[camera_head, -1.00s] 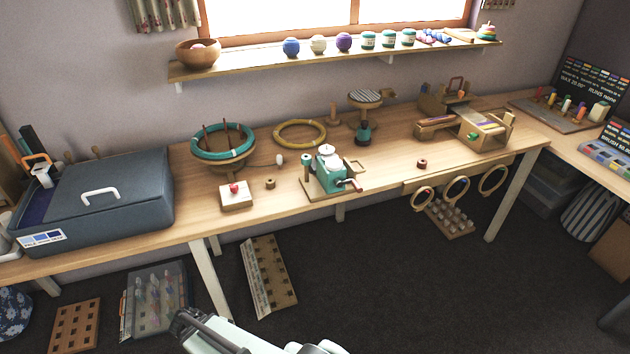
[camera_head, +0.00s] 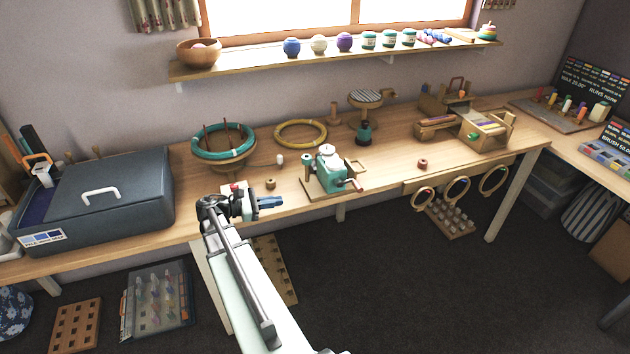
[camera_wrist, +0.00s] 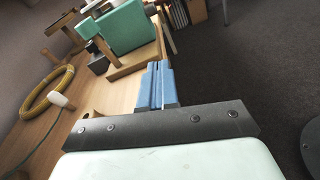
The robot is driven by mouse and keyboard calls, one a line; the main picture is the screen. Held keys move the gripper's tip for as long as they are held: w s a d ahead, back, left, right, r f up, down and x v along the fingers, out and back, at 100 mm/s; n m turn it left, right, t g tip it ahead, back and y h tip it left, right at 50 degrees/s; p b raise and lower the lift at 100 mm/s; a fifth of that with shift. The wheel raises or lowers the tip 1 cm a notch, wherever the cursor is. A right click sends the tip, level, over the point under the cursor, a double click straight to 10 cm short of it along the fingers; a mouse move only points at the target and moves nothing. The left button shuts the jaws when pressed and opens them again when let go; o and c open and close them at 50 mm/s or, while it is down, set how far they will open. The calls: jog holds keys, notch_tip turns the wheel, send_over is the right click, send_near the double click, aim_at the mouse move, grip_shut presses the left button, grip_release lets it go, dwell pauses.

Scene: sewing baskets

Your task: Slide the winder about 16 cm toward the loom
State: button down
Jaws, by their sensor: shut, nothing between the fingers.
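The winder (camera_head: 328,170) is a teal machine with a white top and a red-handled crank on a wooden base. It stands upright near the table's front edge. It also shows at the top of the wrist view (camera_wrist: 127,28). The loom (camera_head: 487,128), a wooden frame, stands on the table to the right of the winder. My gripper (camera_head: 280,201) is at the table's front edge, left of the winder and apart from it. Its blue fingers are shut and empty and point right, toward the winder's base, also in the wrist view (camera_wrist: 158,66).
A small wooden spool (camera_head: 270,184) lies between my gripper and the teal ring stand (camera_head: 224,147). A yellow hoop (camera_head: 300,133) lies behind the winder. A small reddish spool (camera_head: 422,164) stands between winder and loom; the tabletop around it is mostly clear.

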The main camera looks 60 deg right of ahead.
aim_at(324, 178)
jog(key=d+n, duration=0.1)
jog(key=w+d+h, duration=0.1)
jog(key=d+n, duration=0.1)
jog(key=d, duration=0.1)
jog(key=shift+w+r+n+g, duration=0.3)
jog(key=shift+w+r, duration=0.1)
jog(key=shift+s+d+r+h, duration=0.1)
jog(key=shift+s+d+h, duration=0.05)
jog(key=shift+d+h, duration=0.2)
jog(key=x, duration=1.3)
jog(key=shift+s+d, duration=0.1)
jog(key=shift+s, duration=0.15)
jog(key=shift+d, duration=0.1)
jog(key=x, duration=1.6)
jog(key=shift+s, duration=0.2)
jog(key=shift+w, duration=0.1)
jog(key=v, duration=1.4)
